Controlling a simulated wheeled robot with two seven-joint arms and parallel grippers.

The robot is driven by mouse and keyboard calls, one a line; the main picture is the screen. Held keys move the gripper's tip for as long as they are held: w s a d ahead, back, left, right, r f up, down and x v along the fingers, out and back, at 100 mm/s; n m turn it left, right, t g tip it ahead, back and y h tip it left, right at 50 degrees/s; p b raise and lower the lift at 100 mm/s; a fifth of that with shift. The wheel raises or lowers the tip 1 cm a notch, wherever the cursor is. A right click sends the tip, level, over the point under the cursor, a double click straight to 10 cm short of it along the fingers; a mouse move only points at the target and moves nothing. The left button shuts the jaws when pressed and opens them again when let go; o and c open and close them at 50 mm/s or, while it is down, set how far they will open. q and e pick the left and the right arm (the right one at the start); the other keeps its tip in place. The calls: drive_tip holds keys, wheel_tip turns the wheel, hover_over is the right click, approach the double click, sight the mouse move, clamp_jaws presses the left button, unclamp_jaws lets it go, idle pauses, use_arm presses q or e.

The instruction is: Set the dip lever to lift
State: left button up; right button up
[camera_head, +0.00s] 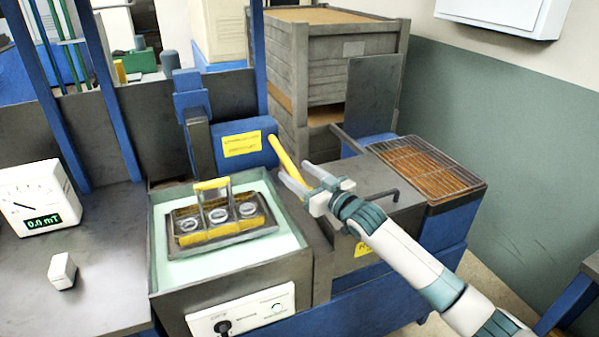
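The yellow dip lever (282,151) slants up and to the left beside the blue housing behind the tank. My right gripper (291,171) reaches in from the lower right. Its two pale fingers are apart, and the lower end of the lever shows between them in the picture. I cannot tell whether either finger touches the lever. The lever's pivot is hidden behind the gripper. A dark tray with a yellow handle (212,184) and several rings sits in the pale liquid of the tank (230,259). My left gripper is not in view.
A panel with a knob (241,311) is on the tank's front. A meter reading 0.0 mT (37,196) and a small white block (62,271) stand on the left bench. A wire rack (425,166) is at right, with stacked grey crates (335,62) behind.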

drive_tip(key=shift+d, duration=0.1)
idle(0.3)
drive_tip(key=shift+s+d, duration=0.15)
drive_tip(key=shift+s, duration=0.1)
drive_tip(key=shift+s+d, duration=0.2)
drive_tip(key=shift+s, duration=0.1)
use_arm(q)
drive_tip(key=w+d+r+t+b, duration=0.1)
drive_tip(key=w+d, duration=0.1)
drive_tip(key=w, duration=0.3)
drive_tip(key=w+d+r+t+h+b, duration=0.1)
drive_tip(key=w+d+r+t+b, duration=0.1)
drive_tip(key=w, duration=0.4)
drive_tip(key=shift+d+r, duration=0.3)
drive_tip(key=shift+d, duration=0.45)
use_arm(e)
drive_tip(key=v, duration=1.6)
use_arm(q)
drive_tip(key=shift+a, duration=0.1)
